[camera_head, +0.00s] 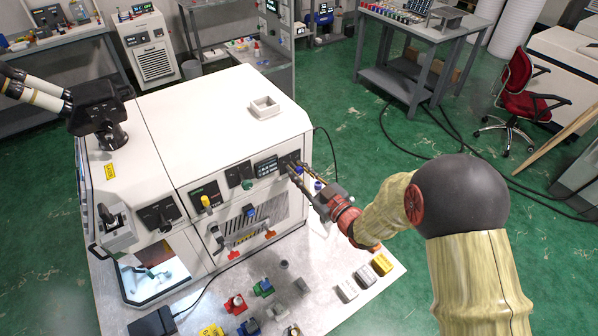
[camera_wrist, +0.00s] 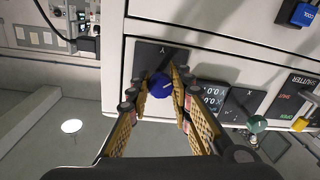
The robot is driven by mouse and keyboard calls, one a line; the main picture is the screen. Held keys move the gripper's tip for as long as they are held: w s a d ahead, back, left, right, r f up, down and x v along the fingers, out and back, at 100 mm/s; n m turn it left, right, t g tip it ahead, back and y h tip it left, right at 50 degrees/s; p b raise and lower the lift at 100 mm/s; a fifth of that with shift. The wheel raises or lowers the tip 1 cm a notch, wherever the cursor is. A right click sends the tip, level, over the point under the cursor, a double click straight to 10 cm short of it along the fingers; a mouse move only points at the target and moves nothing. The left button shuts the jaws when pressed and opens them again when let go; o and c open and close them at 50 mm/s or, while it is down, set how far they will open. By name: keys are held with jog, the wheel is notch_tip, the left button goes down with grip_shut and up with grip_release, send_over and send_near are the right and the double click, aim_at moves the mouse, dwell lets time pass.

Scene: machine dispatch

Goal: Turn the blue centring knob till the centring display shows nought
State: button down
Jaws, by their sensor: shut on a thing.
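The blue centring knob (camera_wrist: 160,87) sits on a dark plate marked Y in the wrist view, with a pale line on its face. My gripper (camera_wrist: 161,84) is shut on it, one finger on each side. In the head view my gripper (camera_head: 294,167) meets the machine's front panel at its right end and mostly hides the knob. The centring display (camera_wrist: 212,98) is beside the knob, with two rows of pale digits. They look like zeros, but they are tilted and too small to read surely. It also shows in the head view (camera_head: 266,167).
A green knob (camera_head: 247,184) on an X plate and a yellow shutter knob (camera_head: 206,202) are left of the display. Below the panel, the bench (camera_head: 330,263) holds several small coloured blocks. A microscope (camera_head: 100,105) stands at the machine's left.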

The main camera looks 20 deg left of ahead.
jog(key=shift+f+b, duration=0.1)
jog(key=shift+b, duration=0.7)
jog(key=c, duration=1.6)
grip_release()
jog(key=v, duration=1.2)
